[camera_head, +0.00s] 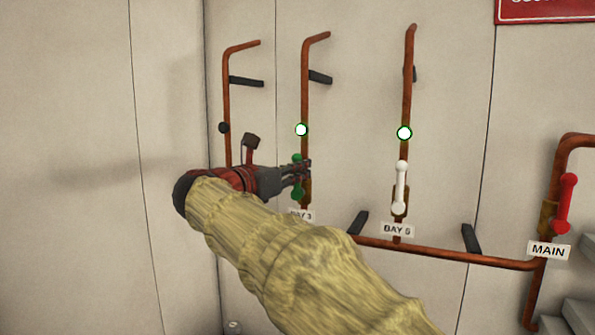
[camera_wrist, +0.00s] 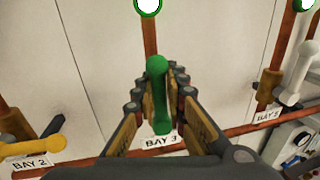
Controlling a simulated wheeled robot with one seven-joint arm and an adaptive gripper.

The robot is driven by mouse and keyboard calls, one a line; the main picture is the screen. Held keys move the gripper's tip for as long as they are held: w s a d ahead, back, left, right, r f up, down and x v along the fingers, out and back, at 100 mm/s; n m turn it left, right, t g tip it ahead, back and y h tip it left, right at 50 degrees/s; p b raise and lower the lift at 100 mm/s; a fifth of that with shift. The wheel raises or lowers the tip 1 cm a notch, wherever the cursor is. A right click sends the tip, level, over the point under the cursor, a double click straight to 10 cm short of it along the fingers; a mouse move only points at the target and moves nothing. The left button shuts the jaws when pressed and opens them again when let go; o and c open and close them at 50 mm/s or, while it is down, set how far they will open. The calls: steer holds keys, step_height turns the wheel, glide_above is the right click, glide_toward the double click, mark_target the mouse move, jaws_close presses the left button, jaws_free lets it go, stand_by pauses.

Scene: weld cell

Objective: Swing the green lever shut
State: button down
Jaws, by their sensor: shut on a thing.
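The green lever (camera_wrist: 158,85) stands along the middle copper pipe, above the label BAY 3, in the wrist view. In the head view the green lever (camera_head: 297,190) is partly hidden by my gripper (camera_head: 302,172). The lever lies between the two fingers of my gripper (camera_wrist: 160,92), which are shut on it. The lever appears upright, roughly in line with its pipe. The valve body behind it is mostly hidden by the fingers.
A white lever (camera_head: 401,187) at BAY 5 stands to the right, and a red lever (camera_head: 565,203) at MAIN farther right. A yellow lever (camera_wrist: 40,146) at BAY 2 lies to the left. A horizontal copper pipe (camera_head: 450,253) runs below, with dark brackets.

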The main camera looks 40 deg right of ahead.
steer(key=shift+s+m, duration=0.15)
steer(key=shift+m, duration=0.25)
steer(key=s+d+f+m+t+y+b, duration=0.2)
steer(key=s+f+m+b, duration=0.3)
steer(key=m+b, duration=0.9)
steer(key=shift+d+f+m+y+b, duration=0.15)
steer(key=shift+f+m+y+b, duration=0.35)
steer(key=shift+f+b, duration=0.55)
steer(key=shift+r, duration=0.25)
steer(key=c, duration=1.9)
jaws_free()
steer(key=shift+s+r+t, duration=0.1)
steer(key=shift+t, duration=0.3)
steer(key=shift+r, duration=0.1)
